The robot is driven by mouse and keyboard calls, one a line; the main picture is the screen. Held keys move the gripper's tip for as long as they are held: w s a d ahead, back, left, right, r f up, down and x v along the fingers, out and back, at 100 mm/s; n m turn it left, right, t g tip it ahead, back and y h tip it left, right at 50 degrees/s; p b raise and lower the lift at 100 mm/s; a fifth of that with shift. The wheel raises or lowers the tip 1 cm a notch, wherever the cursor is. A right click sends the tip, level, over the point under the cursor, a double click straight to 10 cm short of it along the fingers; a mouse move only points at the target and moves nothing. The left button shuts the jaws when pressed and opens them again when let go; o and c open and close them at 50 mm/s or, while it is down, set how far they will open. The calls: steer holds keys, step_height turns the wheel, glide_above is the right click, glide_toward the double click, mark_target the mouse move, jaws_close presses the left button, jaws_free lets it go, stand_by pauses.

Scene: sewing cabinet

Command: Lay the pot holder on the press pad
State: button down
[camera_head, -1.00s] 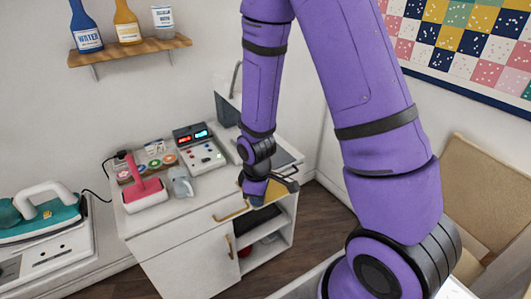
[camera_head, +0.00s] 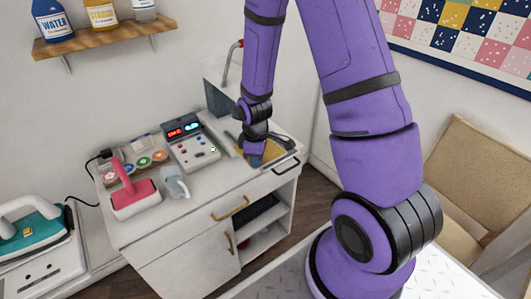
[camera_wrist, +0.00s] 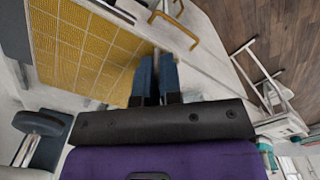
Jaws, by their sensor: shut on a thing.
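The yellow quilted pot holder (camera_head: 272,151) is at the right end of the white cabinet top, mostly behind my wrist in the head view. It fills the upper left of the wrist view (camera_wrist: 85,55), spread out flat. My gripper (camera_wrist: 154,62) has its blue fingers close together at the pot holder's edge, shut on it. In the head view my gripper (camera_head: 254,158) points down over this end of the cabinet. The raised dark plate of a press (camera_head: 217,99) stands behind. The press pad is largely hidden by the pot holder and my arm; I cannot tell whether they touch.
A control box with lit displays (camera_head: 191,148), a grey jug (camera_head: 174,184) and a pink-handled tool (camera_head: 132,195) stand left on the cabinet top. A black handle (camera_head: 287,166) sits at the front right. A teal iron (camera_head: 30,232) is far left.

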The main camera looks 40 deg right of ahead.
steer(key=w+d, duration=0.1)
steer(key=d, duration=0.1)
steer(key=w+d, duration=0.1)
steer(key=d, duration=0.1)
steer(key=w+d, duration=0.2)
steer(key=shift+w+d+f, duration=0.1)
steer(key=shift+d+f, duration=0.15)
steer(key=shift+f, duration=1.85)
steer(key=c, duration=1.3)
jaws_free()
steer(key=shift+f, duration=0.15)
step_height(320, 180, up, 13)
step_height(320, 180, up, 10)
steer(key=m+t, duration=0.1)
steer(key=m, duration=0.1)
glide_above(266, 153)
steer(key=s+a, duration=0.1)
steer(key=a, duration=0.1)
steer(key=s+a+r+m+t, duration=0.2)
steer(key=s+a+r+m, duration=0.1)
steer(key=s+r, duration=0.6)
steer(key=s+a+r+m+t, duration=0.2)
steer(key=s+a+r+m, duration=0.1)
steer(key=s+r, duration=0.6)
steer(key=s+m, duration=0.1)
steer(key=s, duration=0.2)
steer(key=shift+s+a, duration=0.15)
steer(key=shift+s, duration=0.05)
